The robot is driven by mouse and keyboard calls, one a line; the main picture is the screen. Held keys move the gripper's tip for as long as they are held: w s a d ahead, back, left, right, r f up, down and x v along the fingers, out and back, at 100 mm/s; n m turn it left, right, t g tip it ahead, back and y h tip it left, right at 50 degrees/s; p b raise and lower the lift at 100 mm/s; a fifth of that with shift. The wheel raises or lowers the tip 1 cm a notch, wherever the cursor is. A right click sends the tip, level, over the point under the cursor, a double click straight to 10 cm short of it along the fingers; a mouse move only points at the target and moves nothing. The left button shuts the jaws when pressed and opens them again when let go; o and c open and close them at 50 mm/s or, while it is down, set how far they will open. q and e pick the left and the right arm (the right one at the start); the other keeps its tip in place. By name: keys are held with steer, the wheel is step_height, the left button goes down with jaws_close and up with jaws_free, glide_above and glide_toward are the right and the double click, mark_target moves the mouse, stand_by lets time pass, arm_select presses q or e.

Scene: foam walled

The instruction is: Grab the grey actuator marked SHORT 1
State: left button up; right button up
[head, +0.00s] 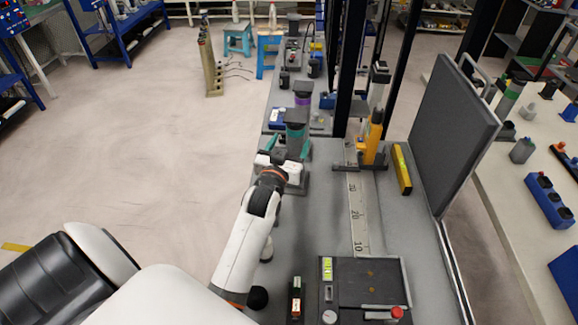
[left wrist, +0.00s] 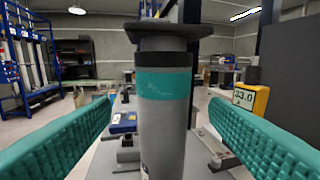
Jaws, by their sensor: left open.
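A grey actuator (head: 295,132) with a teal band and a dark flat cap stands upright on the bench in the head view. It fills the middle of the left wrist view (left wrist: 165,125). No SHORT 1 marking can be read on it. My left gripper (head: 292,152) is open, with its teal fingers on either side of the actuator. In the left wrist view a gap shows between each finger and the grey body. The actuator's lower end is cut off in that view. My right gripper is not in view.
A purple-banded actuator (head: 302,94) stands behind on the bench. A yellow-orange device (head: 373,138) stands to the right, beside a ruler strip (head: 358,215) and a yellow level (head: 402,169). A dark foam panel (head: 452,130) borders the right side.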

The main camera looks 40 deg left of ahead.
mark_target(293, 140)
arm_select(q)
steer(key=p+x, duration=0.1)
steer(key=x, duration=0.4)
steer(key=shift+d+f, duration=0.1)
steer(key=shift+f, duration=0.05)
steer(key=shift+s, duration=0.1)
steer(key=shift+c, duration=0.2)
jaws_close()
